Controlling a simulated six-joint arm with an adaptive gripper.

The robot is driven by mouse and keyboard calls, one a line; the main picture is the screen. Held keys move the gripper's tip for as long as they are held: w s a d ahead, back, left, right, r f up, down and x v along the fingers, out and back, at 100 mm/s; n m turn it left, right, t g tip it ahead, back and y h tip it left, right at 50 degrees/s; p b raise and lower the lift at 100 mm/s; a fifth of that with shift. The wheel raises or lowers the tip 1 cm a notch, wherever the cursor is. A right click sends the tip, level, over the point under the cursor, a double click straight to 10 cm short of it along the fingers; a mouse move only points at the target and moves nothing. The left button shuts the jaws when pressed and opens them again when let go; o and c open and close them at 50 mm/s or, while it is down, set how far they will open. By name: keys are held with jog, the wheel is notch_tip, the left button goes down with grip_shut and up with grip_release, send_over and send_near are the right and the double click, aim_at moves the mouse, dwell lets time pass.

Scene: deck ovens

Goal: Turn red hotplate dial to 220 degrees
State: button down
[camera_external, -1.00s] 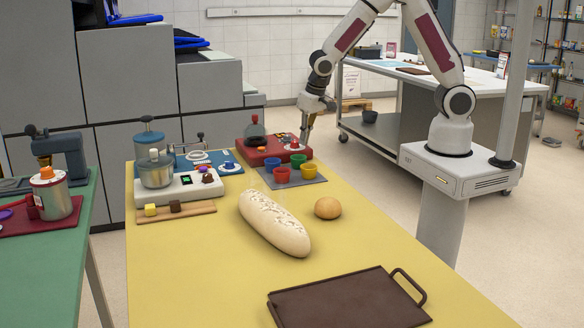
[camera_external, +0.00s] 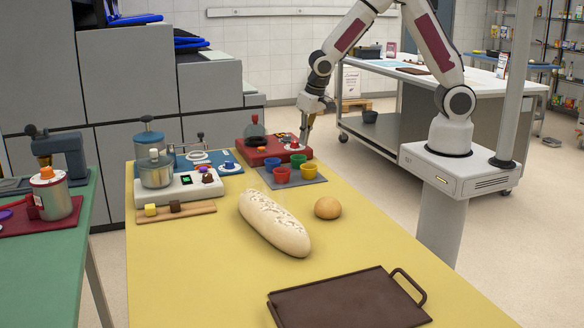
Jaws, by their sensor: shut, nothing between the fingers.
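The red hotplate (camera_external: 262,154) stands at the far end of the yellow table. My gripper (camera_external: 306,138) is shut and empty, pointing down at the right end of the hotplate, close to the dial. I cannot tell whether the fingertips touch the dial.
Several coloured cups (camera_external: 281,174) stand on a grey mat just in front of the hotplate. A white device (camera_external: 180,187) and a blue device (camera_external: 222,163) are to the left. A loaf (camera_external: 274,222), a bun (camera_external: 327,208) and a brown tray (camera_external: 350,305) lie nearer.

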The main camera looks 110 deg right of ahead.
jog(key=shift+w+a, duration=0.35)
jog(key=shift+w, duration=0.1)
jog(key=shift+w+a, duration=0.15)
jog(key=shift+w, duration=0.4)
dwell(0.8)
jog(key=shift+s+a, duration=0.1)
jog(key=shift+a, duration=0.3)
jog(key=shift+r, duration=0.1)
dwell(0.4)
jog(key=v, duration=0.3)
jog(key=d+v, duration=0.1)
jog(key=v, duration=0.1)
jog(key=shift+w+r, duration=0.3)
jog(key=shift+r, duration=0.2)
jog(key=shift+s+d+r, duration=0.25)
jog(key=shift+s+d, duration=0.2)
jog(key=shift+s, duration=0.05)
jog(key=shift+s+d+r, duration=0.2)
jog(key=shift+s+d, duration=0.25)
jog(key=shift+s, duration=0.05)
